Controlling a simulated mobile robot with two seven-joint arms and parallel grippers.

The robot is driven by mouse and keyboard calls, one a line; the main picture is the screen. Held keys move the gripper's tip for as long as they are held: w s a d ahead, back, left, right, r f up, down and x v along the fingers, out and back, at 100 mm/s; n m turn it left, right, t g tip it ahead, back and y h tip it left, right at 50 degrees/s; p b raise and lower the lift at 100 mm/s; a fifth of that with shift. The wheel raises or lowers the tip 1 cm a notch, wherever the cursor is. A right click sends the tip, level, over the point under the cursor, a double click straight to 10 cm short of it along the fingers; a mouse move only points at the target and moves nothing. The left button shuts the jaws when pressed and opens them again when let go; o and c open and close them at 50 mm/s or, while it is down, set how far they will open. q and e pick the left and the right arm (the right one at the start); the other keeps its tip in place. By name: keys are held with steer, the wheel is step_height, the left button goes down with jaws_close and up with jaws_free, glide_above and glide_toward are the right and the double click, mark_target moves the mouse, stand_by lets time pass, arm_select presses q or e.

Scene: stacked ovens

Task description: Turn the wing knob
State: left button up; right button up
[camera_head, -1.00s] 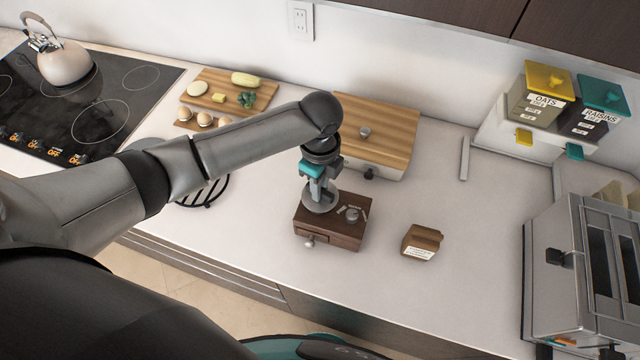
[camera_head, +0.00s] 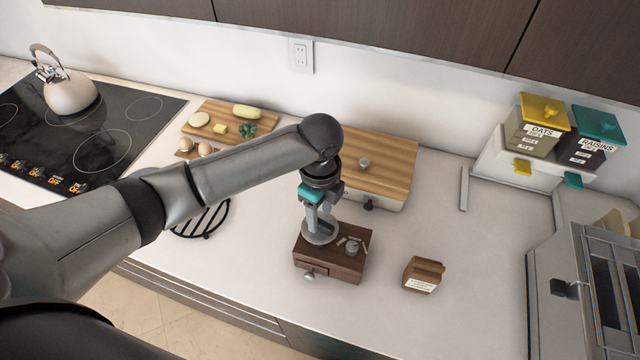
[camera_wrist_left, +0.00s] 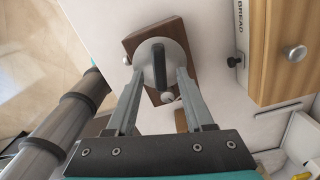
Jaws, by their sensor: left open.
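The wing knob (camera_wrist_left: 159,65) is a dark upright bar across a round grey disc. It sits on a small dark wooden box (camera_head: 351,266) that has a drawer at its front. In the head view the grey disc (camera_head: 320,233) shows under my left gripper (camera_head: 318,219). In the left wrist view the gripper (camera_wrist_left: 159,74) is open, with one finger on each side of the dark bar. I see gaps between the fingers and the bar; exact height is hard to tell. My right gripper is not in view.
A small grey knob (camera_head: 352,248) stands beside the disc on the same box. A wooden bread box (camera_head: 375,170) is behind, and a small labelled wooden block (camera_head: 424,273) is to the right. A steel oven (camera_head: 590,290) stands far right. The counter between them is clear.

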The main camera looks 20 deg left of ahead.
mark_target(320, 222)
arm_select(q)
step_height(320, 222, up, 13)
stand_by(0.3)
steer(key=shift+s, duration=0.1)
stand_by(0.4)
